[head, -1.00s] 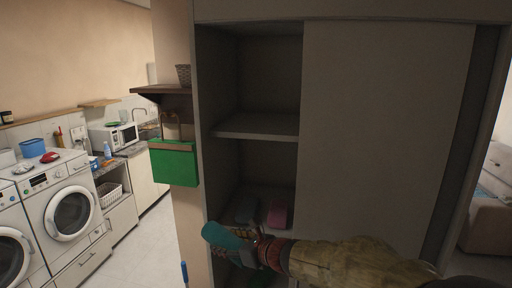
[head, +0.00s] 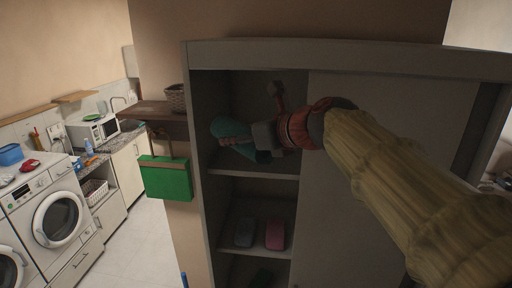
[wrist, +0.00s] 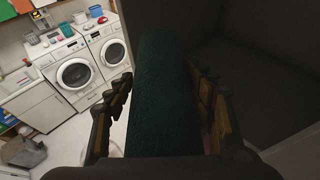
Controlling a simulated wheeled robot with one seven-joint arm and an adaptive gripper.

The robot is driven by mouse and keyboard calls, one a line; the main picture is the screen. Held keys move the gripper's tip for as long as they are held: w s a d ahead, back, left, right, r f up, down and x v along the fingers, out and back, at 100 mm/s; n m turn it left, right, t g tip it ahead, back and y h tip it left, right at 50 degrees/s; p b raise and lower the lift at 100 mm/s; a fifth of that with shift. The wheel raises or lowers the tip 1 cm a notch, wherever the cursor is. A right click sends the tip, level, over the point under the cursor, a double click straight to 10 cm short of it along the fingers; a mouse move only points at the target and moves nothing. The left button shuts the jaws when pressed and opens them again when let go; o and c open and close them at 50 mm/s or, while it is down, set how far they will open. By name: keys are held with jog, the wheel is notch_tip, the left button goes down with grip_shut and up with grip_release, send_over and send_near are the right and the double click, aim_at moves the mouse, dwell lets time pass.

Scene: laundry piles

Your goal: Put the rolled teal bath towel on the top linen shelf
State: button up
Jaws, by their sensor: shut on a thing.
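The rolled teal bath towel (head: 229,129) is in my gripper (head: 240,141), at the opening of the upper compartment of the open linen cabinet. In the wrist view the towel (wrist: 164,90) runs lengthwise between the two fingers, with one finger on each side. My gripper (wrist: 160,112) is shut on it. The towel is tilted in the head view and is above the shelf board (head: 254,173) of that compartment. I cannot tell whether it touches the board. The back of the compartment is dark and partly hidden by my arm.
The lower shelf holds a grey folded item (head: 245,233) and a pink one (head: 275,234). A closed panel (head: 345,220) covers the cabinet's right side. A wall shelf with a basket (head: 175,98) and a green hanging bin (head: 166,178) stand close on the left. Washing machines (head: 60,215) are farther left.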

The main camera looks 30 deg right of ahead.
jog(key=shift+w+d+r, duration=0.15)
jog(key=shift+d+r, duration=0.1)
jog(key=w+d+f, duration=0.2)
jog(key=w+f, duration=0.1)
jog(key=w+d+f, duration=0.2)
jog(key=w+f, duration=0.1)
jog(key=w, duration=0.1)
jog(key=w+d+f+p, duration=0.1)
jog(key=w+d+f, duration=0.1)
jog(key=w, duration=0.2)
jog(key=shift+d+f, duration=0.3)
jog(key=shift+f, duration=0.1)
jog(key=shift+w+d+f, duration=0.1)
jog(key=shift+w+f, duration=0.05)
jog(key=shift+f, duration=0.2)
jog(key=shift+w+d+f, duration=0.1)
jog(key=shift+f, duration=1.55)
jog(key=shift+f, duration=0.2)
jog(key=o, duration=1.5)
jog(key=shift+r, duration=0.1)
